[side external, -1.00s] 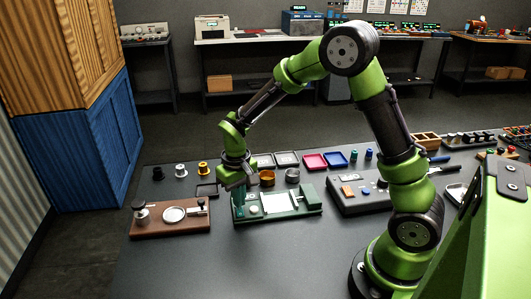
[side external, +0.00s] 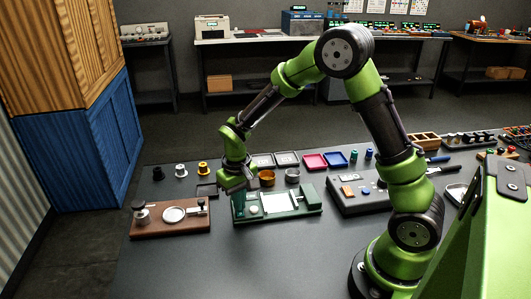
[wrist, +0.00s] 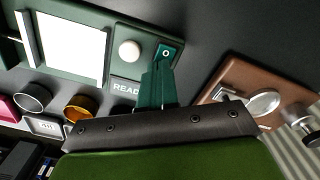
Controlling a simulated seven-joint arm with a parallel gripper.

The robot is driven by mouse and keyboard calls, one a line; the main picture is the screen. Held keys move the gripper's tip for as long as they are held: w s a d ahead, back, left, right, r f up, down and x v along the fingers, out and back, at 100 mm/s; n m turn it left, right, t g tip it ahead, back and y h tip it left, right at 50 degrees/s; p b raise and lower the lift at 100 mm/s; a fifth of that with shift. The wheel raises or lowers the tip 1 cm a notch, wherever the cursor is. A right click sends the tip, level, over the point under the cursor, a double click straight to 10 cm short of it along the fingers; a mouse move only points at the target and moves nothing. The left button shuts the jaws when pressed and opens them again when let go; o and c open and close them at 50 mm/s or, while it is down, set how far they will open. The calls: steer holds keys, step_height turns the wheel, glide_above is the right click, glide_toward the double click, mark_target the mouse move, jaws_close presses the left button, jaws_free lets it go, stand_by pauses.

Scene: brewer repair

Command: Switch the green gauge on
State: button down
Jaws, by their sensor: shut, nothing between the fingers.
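The green gauge (side external: 310,199) is a dark green base with a bright white plate, lying on the bench in the side external view. In the wrist view the gauge (wrist: 65,74) shows a lit white panel, a round white knob (wrist: 129,51) and a small dark green switch (wrist: 168,51) marked "O". A label beginning "READ" is partly hidden by my fingers. My gripper (wrist: 158,72) is shut and empty, its teal fingertips showing close to the switch. Whether they touch it cannot be told. In the side external view my gripper (side external: 238,188) is over the gauge's left end.
A brown wooden fixture (side external: 148,229) with a round white dish stands left of the gauge. A gold cup (side external: 267,178) and a grey cup (side external: 292,175) stand behind it, with coloured trays farther back. A grey unit (side external: 345,208) is to the right. The front bench is clear.

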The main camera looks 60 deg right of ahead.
mark_target(244, 215)
steer(key=shift+r, duration=3.45)
steer(key=s+a+r+m+t+y, duration=0.1)
steer(key=s+r+t, duration=0.6)
steer(key=s+r, duration=0.7)
steer(key=shift+s+a+r+y, duration=0.15)
steer(key=shift+s+a+y, duration=0.35)
steer(key=shift+s+a, duration=0.55)
